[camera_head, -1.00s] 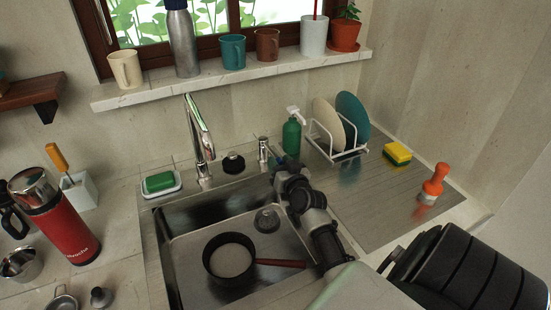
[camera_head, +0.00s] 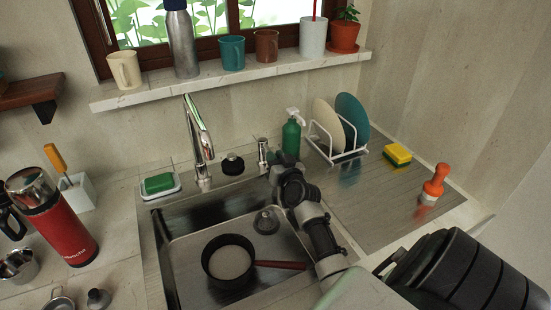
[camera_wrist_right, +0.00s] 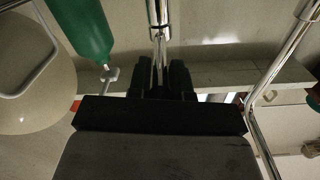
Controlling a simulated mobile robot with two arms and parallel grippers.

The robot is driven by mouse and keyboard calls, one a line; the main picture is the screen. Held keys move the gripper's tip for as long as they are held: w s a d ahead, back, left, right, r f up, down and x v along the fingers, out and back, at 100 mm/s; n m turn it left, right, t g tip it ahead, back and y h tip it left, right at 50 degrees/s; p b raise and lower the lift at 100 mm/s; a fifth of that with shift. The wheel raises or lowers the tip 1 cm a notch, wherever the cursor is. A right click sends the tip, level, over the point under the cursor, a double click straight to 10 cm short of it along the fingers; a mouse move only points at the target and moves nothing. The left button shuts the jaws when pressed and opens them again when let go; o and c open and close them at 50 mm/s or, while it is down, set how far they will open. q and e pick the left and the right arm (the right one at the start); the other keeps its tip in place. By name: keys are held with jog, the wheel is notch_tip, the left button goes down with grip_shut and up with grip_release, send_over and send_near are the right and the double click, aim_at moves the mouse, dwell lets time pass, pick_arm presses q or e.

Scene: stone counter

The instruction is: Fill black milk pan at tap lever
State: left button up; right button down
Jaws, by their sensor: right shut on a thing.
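The black milk pan (camera_head: 228,262) sits upright on the sink floor, its reddish-brown handle (camera_head: 280,265) pointing right. Its inside looks pale; I cannot tell whether it holds water. The chrome tap (camera_head: 199,140) stands behind the sink with its spout above it; no stream shows. The tap lever (camera_head: 263,152) stands to the tap's right. My right gripper (camera_head: 276,172) is at the lever. In the right wrist view my right gripper (camera_wrist_right: 164,70) is shut on the chrome lever (camera_wrist_right: 158,25); the fingers partly hide it. My left gripper is not in view.
A green soap bottle (camera_head: 292,135) and a dish rack (camera_head: 337,145) stand right of the lever. A black knob (camera_head: 233,164) and soap dish (camera_head: 160,186) are to its left. A drain plug (camera_head: 266,222) lies behind the pan. The steel drainboard (camera_head: 385,205) is mostly clear.

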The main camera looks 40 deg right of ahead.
jog(key=shift+a+r+p, duration=0.1)
jog(key=shift+r+p, duration=0.05)
jog(key=shift+p, duration=0.35)
jog(key=m+h+p, duration=0.1)
jog(key=p, duration=0.1)
jog(key=a+m+g+h+p, duration=0.1)
jog(key=h+p, duration=0.1)
jog(key=shift+w+a+g, duration=0.25)
jog(key=shift+w+g, duration=0.05)
jog(key=shift+w, duration=0.1)
jog(key=c, duration=1.1)
grip_release()
